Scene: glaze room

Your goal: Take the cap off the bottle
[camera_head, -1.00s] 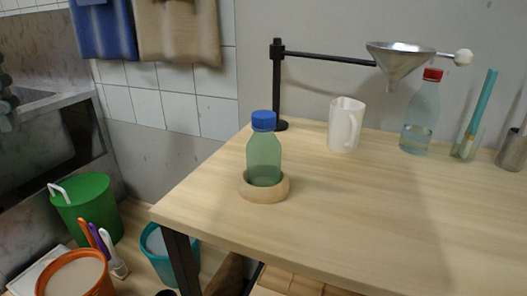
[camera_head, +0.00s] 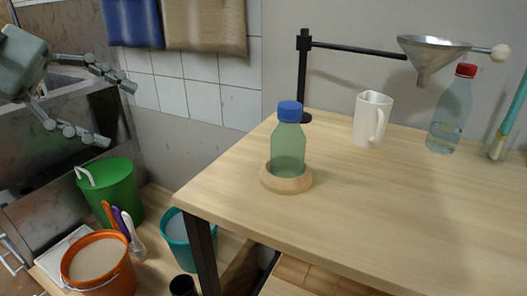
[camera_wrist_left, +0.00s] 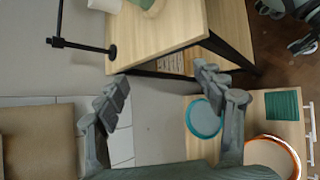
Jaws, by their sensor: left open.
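A green translucent bottle (camera_head: 288,150) with a blue cap (camera_head: 290,111) stands upright in a round wooden ring (camera_head: 286,182) near the table's left edge. The cap is on the bottle. A second, clear bottle (camera_head: 449,118) with a red cap (camera_head: 466,70) stands at the back right, partly filled with liquid. My left gripper (camera_head: 120,115) is open and empty at the upper left, well apart from the table and bottles. Its open fingers (camera_wrist_left: 160,84) also show in the left wrist view, with nothing between them.
A black stand (camera_head: 302,80) holds a metal funnel (camera_head: 432,50) over the wooden table (camera_head: 380,210). A white mug (camera_head: 371,120) is behind the green bottle. Green (camera_head: 112,195), orange (camera_head: 97,262) and teal (camera_head: 178,232) buckets stand lower left. The table front is clear.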

